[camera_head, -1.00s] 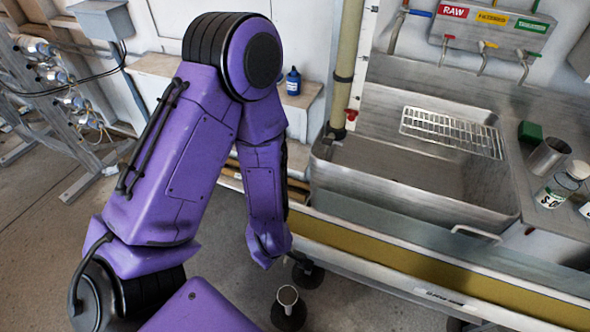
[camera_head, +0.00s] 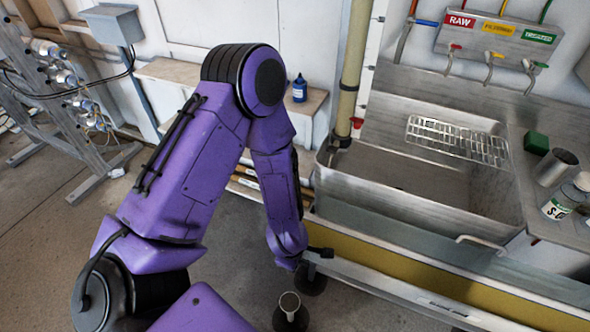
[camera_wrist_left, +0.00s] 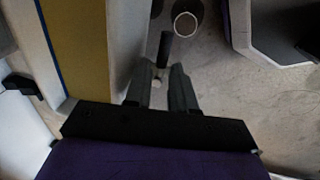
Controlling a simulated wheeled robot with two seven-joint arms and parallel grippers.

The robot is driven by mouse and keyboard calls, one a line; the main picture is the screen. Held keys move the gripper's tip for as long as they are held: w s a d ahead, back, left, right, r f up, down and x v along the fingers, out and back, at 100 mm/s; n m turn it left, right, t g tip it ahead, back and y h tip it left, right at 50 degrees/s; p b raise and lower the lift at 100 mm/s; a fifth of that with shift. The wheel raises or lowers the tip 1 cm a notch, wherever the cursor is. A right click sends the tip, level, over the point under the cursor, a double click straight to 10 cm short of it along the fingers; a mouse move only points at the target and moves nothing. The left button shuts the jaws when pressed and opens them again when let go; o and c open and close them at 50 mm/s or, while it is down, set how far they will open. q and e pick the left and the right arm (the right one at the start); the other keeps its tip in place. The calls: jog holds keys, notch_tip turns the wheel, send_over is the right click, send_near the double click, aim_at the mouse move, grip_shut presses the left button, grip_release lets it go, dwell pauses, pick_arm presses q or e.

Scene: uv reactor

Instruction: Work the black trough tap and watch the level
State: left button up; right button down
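The long trough (camera_head: 390,262) with a yellowish inside runs along the front of the steel sink. My left arm hangs down in front of its left end. My left gripper (camera_wrist_left: 161,68) shows in the left wrist view with its two dark fingers apart. A short black bar (camera_wrist_left: 164,48), possibly the tap's handle, lies just beyond and between the fingertips. I cannot tell whether it touches them. In the head view a small black piece (camera_head: 320,251) sticks out right of my wrist; whether it is tap or gripper is unclear. The level is not readable. My right gripper is not in view.
A dark round-based piece with a pale round top (camera_head: 289,302) stands on the floor below my left wrist. The steel sink (camera_head: 400,185) holds a wire rack (camera_head: 458,138). RAW-labelled taps (camera_head: 487,38) hang on the wall.

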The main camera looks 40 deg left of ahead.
pick_arm(q)
grip_shut()
jog(key=shift+s+r+m, duration=0.1)
jog(key=shift+m, duration=0.3)
jog(key=m+p, duration=0.1)
jog(key=m, duration=0.2)
jog(key=m+h+p, duration=0.1)
jog(key=m+p, duration=0.1)
jog(key=m, duration=0.2)
jog(key=s+a+m+h+p, duration=0.1)
jog(key=m, duration=0.2)
jog(key=shift+m+g, duration=0.3)
jog(key=shift+m, duration=0.1)
jog(key=shift+s+a+m+g+h+p, duration=0.15)
jog(key=shift+m+p, duration=0.1)
jog(key=shift+m, duration=0.5)
jog(key=shift+w+m+g+h+p, duration=0.1)
jog(key=shift+m+p, duration=0.1)
jog(key=shift+m, duration=0.5)
jog(key=shift+s+a+m+g+h+p, duration=0.15)
jog(key=shift+m+p, duration=0.1)
jog(key=shift+m, duration=0.5)
